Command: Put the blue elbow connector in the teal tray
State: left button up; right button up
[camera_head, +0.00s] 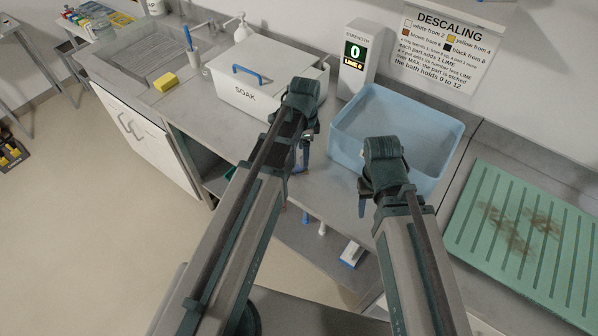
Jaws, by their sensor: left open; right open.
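I cannot pick out the blue elbow connector for sure. Small blue and white items (351,253) show on the shelf below the counter, too small to name. A bit of a teal thing (230,173) shows under the counter edge; I cannot tell if it is the teal tray. My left gripper (305,150) is open over the counter, in front of the SOAK box. My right gripper (364,198) is open at the front left of the light blue basin (440,121). My arms hide part of the counter and shelf.
The white SOAK box (262,104) has a lid with a blue handle. A strength display (357,56) reads 0. A green ribbed drainboard (530,245) with brown stains lies at right. A sink (150,58) and yellow sponge (165,82) are at left.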

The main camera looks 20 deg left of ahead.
aim_at(297, 165)
pick_arm(q)
notch_tip(297, 165, down, 5)
jog(key=b, duration=0.5)
jog(key=shift+a+f, duration=0.15)
pick_arm(e)
notch_tip(297, 165, down, 5)
jog(key=shift+f, duration=0.2)
jog(key=shift+r, duration=0.1)
pick_arm(q)
grip_shut()
